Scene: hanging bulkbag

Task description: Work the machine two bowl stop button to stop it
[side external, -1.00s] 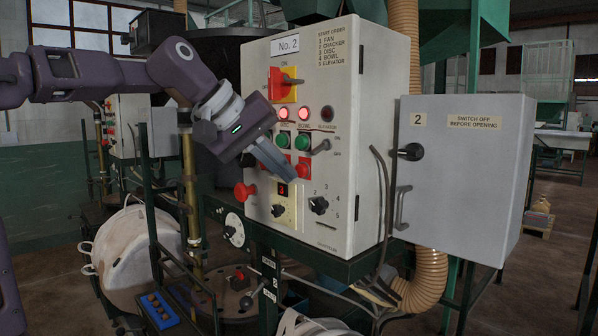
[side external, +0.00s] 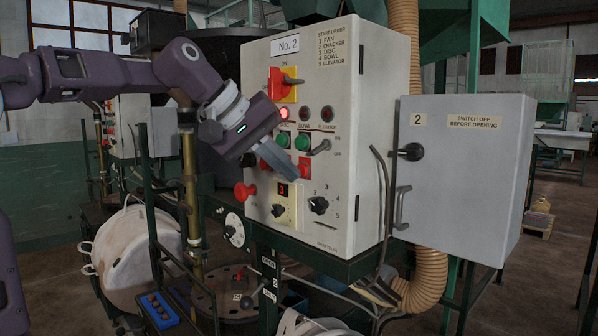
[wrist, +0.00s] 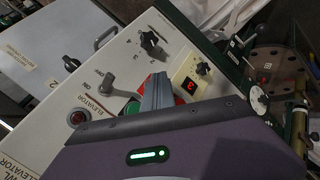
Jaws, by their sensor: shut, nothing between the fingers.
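The No. 2 control box (side external: 370,90) has a BOWL column with a dark lamp (side external: 304,113), a green button (side external: 302,141) and a red stop button (side external: 305,165) below it. My gripper (side external: 297,173) is shut and empty. Its fingertips are at the bowl stop button and partly cover it; I cannot tell whether they touch it. In the wrist view the shut fingers (wrist: 157,92) cross the panel, with red showing around them and the bowl green button (wrist: 133,109) beside them.
The column to the left has a lit red lamp (side external: 283,113). The elevator lamp (side external: 327,113) is dark, above a lever switch (side external: 320,148). A red mushroom button (side external: 245,190) sits on the box's left side. A selector knob (side external: 319,205) is below. A grey cabinet (side external: 465,180) stands right.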

